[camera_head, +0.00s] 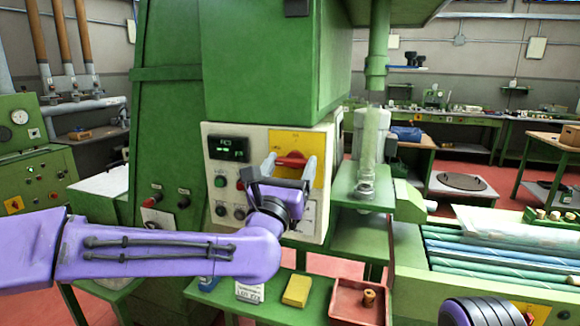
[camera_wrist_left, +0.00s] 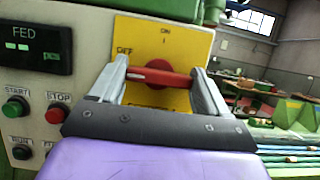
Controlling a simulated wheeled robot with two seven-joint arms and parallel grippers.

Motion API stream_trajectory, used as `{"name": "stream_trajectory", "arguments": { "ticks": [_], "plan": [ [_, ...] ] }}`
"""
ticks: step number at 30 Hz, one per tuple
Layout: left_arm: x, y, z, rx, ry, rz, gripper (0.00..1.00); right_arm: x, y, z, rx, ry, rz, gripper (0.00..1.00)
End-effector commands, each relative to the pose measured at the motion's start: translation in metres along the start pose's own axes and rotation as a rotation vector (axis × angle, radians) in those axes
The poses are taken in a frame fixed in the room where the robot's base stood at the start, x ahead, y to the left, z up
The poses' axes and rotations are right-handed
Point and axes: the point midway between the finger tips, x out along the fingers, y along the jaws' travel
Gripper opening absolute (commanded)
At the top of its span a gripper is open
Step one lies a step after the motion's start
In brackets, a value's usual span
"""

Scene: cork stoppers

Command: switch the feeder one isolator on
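The isolator has a red rotary handle (camera_head: 291,160) on a yellow plate (camera_head: 312,141) on the white panel of the green machine. In the left wrist view the red handle (camera_wrist_left: 158,77) lies about level, with OFF marked at the plate's left and ON at its top. My left gripper (camera_head: 290,165) is in front of the plate with its fingers apart. In the left wrist view the fingers (camera_wrist_left: 160,75) stand at the handle's two ends; whether they touch it I cannot tell. My right gripper is out of view.
A FED display (camera_wrist_left: 24,46), a green START button (camera_wrist_left: 15,108) and a red STOP button (camera_wrist_left: 56,113) are left of the plate. Below are a yellow block (camera_head: 297,290) and a red tray (camera_head: 347,302) holding a cork. A clear tube (camera_head: 368,150) stands to the right.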

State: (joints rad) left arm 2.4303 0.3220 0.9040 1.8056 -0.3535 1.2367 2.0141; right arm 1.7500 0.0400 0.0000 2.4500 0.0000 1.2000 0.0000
Motion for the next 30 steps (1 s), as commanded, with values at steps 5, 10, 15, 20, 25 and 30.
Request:
{"name": "stream_trajectory", "arguments": {
  "ticks": [5, 10, 15, 20, 25, 30],
  "plan": [
    [0.0, 0.0, 0.0, 0.003, 0.0, -0.001, 0.46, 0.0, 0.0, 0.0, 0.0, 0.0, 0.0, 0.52],
    [0.0, 0.0, -0.001, 0.031, 0.001, -0.013, 0.46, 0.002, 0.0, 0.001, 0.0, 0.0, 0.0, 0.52],
    [-0.001, 0.001, -0.001, 0.108, 0.0, -0.043, 0.46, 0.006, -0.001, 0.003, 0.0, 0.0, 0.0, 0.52],
    [-0.001, 0.002, -0.001, 0.223, 0.0, -0.091, 0.46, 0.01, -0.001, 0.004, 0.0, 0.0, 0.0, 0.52],
    [0.0, 0.002, 0.0, 0.372, 0.001, -0.152, 0.46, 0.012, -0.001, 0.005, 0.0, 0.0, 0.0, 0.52],
    [0.0, 0.002, 0.001, 0.522, 0.0, -0.215, 0.46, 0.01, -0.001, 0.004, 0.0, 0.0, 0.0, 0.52]
  ]
}}
